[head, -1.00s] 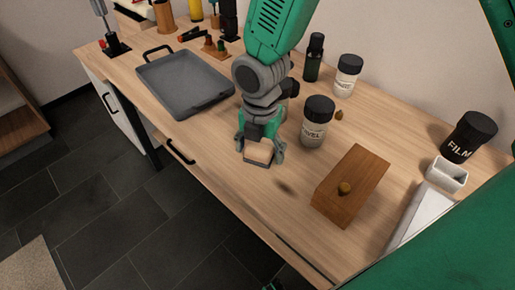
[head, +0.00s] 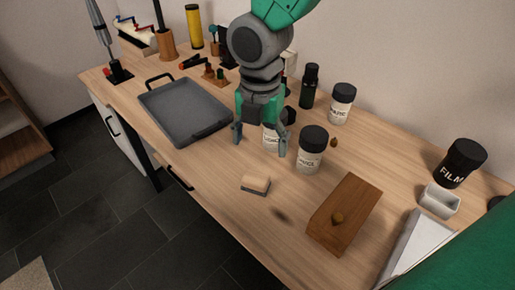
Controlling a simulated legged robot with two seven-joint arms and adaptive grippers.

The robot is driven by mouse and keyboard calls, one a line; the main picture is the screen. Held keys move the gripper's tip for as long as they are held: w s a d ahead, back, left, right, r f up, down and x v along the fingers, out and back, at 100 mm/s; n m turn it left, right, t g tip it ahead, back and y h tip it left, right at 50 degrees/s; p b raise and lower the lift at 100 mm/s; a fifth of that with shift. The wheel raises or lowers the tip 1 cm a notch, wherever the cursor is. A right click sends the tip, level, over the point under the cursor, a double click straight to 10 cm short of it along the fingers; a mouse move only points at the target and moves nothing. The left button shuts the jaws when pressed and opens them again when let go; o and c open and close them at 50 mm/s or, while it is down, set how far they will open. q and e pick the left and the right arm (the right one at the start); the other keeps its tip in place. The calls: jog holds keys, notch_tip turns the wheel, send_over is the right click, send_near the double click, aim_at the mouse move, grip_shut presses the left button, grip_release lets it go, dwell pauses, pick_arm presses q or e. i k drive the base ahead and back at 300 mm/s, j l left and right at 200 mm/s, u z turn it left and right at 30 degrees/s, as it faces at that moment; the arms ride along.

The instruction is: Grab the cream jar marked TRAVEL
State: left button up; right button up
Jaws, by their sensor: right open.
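The cream jar marked TRAVEL (head: 310,159) has a black lid and a pale label. It stands upright on the table, just right of my right gripper; its lettering is only partly legible now. My right gripper (head: 259,146) is open, fingers pointing down, left of this jar and apart from it. Another pale labelled jar (head: 270,136) shows between and behind its fingers, partly hidden. A third black-lidded jar (head: 341,104) stands farther back. My left gripper is not in view.
A small block (head: 256,184) lies in front of my right gripper. A wooden box (head: 345,212) with a knob is nearer right, a grey tray (head: 185,112) left. A dark bottle (head: 310,87) stands behind, a black FILM jar (head: 461,162) at right.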

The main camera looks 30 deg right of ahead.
aim_at(307, 163)
jog(key=k+j, duration=0.7)
jog(key=k, duration=0.2)
